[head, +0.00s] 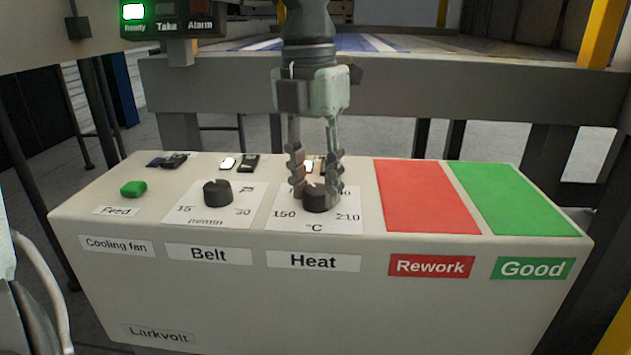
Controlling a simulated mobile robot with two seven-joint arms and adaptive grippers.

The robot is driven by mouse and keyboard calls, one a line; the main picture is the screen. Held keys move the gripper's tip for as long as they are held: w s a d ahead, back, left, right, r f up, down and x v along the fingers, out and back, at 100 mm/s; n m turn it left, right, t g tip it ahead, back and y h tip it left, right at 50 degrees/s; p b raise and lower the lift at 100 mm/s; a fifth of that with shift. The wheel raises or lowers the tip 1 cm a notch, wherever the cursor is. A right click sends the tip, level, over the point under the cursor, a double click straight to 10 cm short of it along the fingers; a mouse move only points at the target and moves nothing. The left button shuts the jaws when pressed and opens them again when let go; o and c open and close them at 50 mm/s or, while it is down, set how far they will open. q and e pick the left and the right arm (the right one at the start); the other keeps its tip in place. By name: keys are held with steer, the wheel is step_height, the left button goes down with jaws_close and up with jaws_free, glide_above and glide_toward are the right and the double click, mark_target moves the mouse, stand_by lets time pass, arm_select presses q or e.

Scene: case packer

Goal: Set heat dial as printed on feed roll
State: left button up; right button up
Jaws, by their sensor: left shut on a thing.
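The heat dial (314,199) is a black knob on a white scale plate marked 150, 210 and °C, above the "Heat" label (313,262). My left gripper (315,185) comes down from above, its fingers on either side of the dial and shut on it. The fingers hide part of the knob and the upper scale, so I cannot read where the dial points. A small lit indicator shows between the fingers. No feed roll can be made out, and my right gripper is not in view.
The belt dial (217,193) stands left of the heat dial, with a green feed button (133,188) further left. Small switches line the back of the panel. The red Rework pad (424,195) and green Good pad (512,198) lie clear on the right.

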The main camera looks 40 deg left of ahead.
arm_select(q)
steer(key=m, duration=0.3)
steer(key=shift+b, duration=0.3)
steer(key=m, duration=0.3)
steer(key=shift+w+m, duration=0.1)
steer(key=shift+m, duration=0.3)
steer(key=m, duration=0.4)
steer(key=shift+a, duration=0.1)
steer(key=shift+m+g, duration=0.3)
steer(key=shift+m, duration=1.6)
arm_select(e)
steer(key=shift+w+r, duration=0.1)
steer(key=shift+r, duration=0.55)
arm_select(q)
steer(key=shift+w, duration=0.1)
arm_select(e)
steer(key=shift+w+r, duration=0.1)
